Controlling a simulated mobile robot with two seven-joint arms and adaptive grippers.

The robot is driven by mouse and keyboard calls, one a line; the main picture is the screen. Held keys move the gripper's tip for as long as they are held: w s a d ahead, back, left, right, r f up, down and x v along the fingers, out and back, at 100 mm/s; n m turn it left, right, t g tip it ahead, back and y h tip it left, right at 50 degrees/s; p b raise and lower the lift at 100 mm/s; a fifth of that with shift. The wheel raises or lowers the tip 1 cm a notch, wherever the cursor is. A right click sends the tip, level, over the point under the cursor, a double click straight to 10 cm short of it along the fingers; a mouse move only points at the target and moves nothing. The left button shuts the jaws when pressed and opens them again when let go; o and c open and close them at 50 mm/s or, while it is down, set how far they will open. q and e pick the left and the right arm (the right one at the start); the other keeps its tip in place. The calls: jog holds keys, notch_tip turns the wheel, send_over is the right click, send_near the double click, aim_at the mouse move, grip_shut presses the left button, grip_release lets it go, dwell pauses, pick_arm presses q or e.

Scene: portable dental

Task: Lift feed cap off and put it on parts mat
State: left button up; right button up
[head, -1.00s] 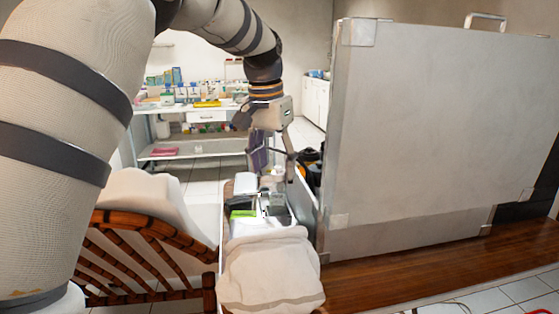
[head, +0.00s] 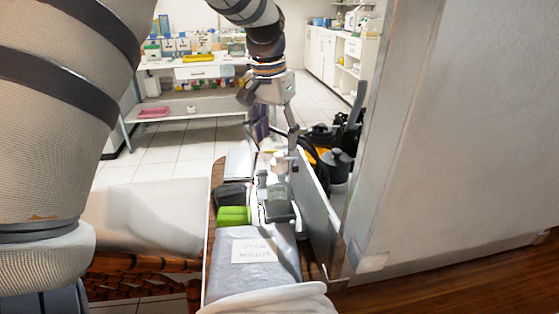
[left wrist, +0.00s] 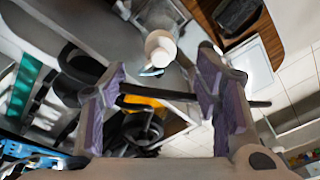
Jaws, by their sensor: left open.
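A small pale round cap, which looks like the feed cap (left wrist: 160,46), sits on top of a whitish part in the left wrist view. In the head view this pale part (head: 280,163) stands upright on the narrow cart, just below my left gripper (head: 273,142). My left gripper is open, with purple finger pads; in the left wrist view (left wrist: 160,78) the cap lies beyond and between its fingertips, apart from them. I cannot tell for sure which surface is the parts mat. My right gripper is not in view.
A cotton rolls packet (head: 254,254), a green box (head: 234,216), a dark tray (head: 231,193) and a white tray (head: 240,162) crowd the cart. A grey upright panel (head: 316,205) and black bottles (head: 336,162) stand close on the right. A large grey panel (head: 440,150) stands further right.

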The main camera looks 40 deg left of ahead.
aim_at(278, 154)
pick_arm(q)
jog(key=f, duration=0.4)
jog(key=w+f, duration=0.1)
jog(key=f, duration=0.1)
jog(key=c, duration=1)
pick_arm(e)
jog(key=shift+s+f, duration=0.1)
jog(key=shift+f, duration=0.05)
pick_arm(q)
jog(key=shift+r, duration=0.1)
